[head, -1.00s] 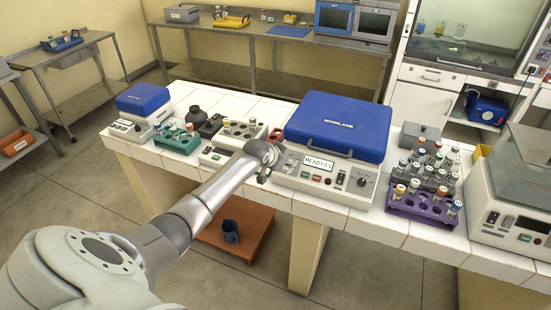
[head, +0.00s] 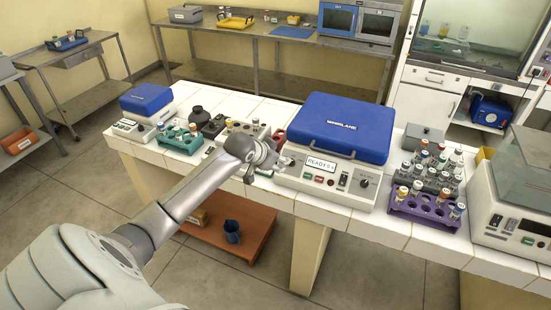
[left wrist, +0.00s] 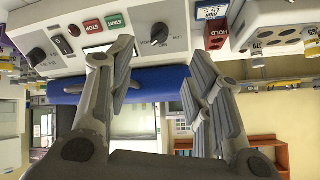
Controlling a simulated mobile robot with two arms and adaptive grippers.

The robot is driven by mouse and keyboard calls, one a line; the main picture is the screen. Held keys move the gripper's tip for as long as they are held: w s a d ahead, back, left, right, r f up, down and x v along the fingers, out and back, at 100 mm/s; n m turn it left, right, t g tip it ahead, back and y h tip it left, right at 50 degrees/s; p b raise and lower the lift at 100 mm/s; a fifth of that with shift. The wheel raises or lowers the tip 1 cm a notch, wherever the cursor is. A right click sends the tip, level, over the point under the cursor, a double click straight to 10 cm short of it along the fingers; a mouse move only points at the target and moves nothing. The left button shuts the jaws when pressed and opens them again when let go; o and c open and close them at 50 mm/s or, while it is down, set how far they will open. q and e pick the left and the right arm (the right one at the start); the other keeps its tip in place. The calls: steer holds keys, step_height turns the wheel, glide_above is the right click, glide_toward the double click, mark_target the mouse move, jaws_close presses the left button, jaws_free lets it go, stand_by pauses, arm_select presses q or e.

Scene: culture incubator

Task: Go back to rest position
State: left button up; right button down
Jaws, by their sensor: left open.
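My left gripper (head: 267,167) is open and empty in the head view. It hangs over the front of the white tiled bench, just left of the incubator unit with the blue lid (head: 338,125) and the READY display. In the left wrist view, which is upside down, the two fingers of the gripper (left wrist: 157,72) are spread apart. The front panel (left wrist: 140,28) with its knobs and red and green buttons shows beyond them. Nothing is between the fingers. My right gripper is in neither view.
A purple rack (head: 424,208) with vials stands right of the blue-lidded unit, beside a glass-lidded machine (head: 515,205). Left on the bench are a teal rack (head: 178,140) and a smaller blue-lidded device (head: 146,99). An orange-brown low shelf (head: 255,238) is under the bench.

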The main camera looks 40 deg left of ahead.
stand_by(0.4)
arm_select(q)
steer(key=s+d+f+g+b, duration=0.1)
steer(key=s+f, duration=0.5)
steer(key=f, duration=0.7)
steer(key=s+d+f+n+g+b, duration=0.15)
steer(key=s+f, duration=0.45)
steer(key=f, duration=0.7)
steer(key=s+d+f+g+b, duration=0.2)
steer(key=s+f, duration=0.5)
steer(key=f, duration=0.6)
steer(key=s+d+f+g+b, duration=0.1)
steer(key=s+d+f, duration=0.3)
steer(key=s, duration=0.7)
steer(key=s+d+f+m+g+b, duration=0.1)
steer(key=s+d+f, duration=0.4)
steer(key=s+f, duration=0.4)
steer(key=s+d+f+g+h+b, duration=0.1)
steer(key=s+d+f, duration=0.4)
steer(key=s, duration=0.8)
steer(key=shift+s+d+f+m+g, duration=0.25)
steer(key=shift+f+m+g, duration=0.1)
steer(key=shift+f, duration=0.35)
